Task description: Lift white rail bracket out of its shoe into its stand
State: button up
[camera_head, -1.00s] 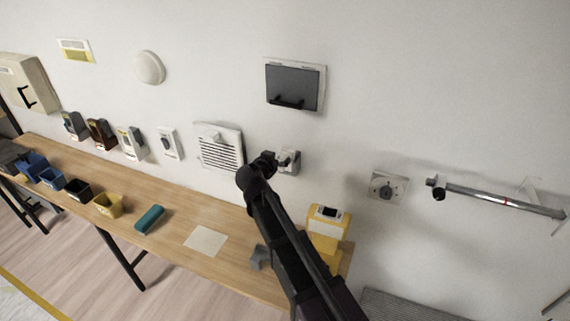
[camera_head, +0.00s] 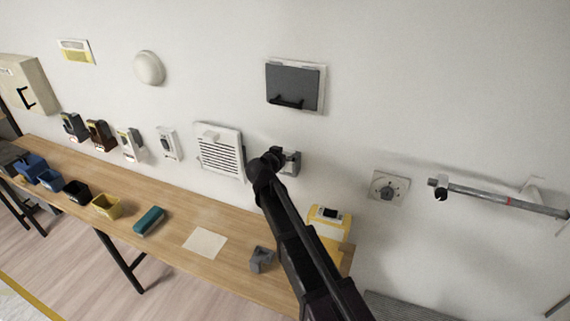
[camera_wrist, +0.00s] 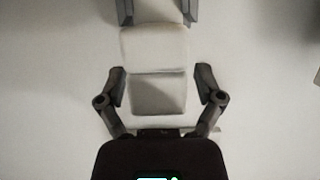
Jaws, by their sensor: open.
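The white rail bracket (camera_wrist: 154,48) is a pale block in the wrist view, with its upper end between the dark grey cheeks of its shoe (camera_wrist: 190,12). In the head view the shoe (camera_head: 293,163) is a small grey holder on the wall, partly hidden by my gripper (camera_head: 275,155). In the wrist view my gripper (camera_wrist: 160,82) is open, with one finger on each side of the bracket's lower part and gaps showing on both sides. A grey notched block (camera_head: 262,259), which looks like the stand, sits empty on the bench.
The wooden bench (camera_head: 185,215) runs along the wall, with a yellow-and-white device (camera_head: 328,232) at its right end. A vent grille (camera_head: 218,150) is left of the shoe, and a dark panel (camera_head: 293,88) is above. A dial (camera_head: 388,187) and a rail (camera_head: 490,195) are at right.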

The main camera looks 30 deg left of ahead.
jog(key=shift+w, duration=0.15)
dwell(0.4)
grip_shut()
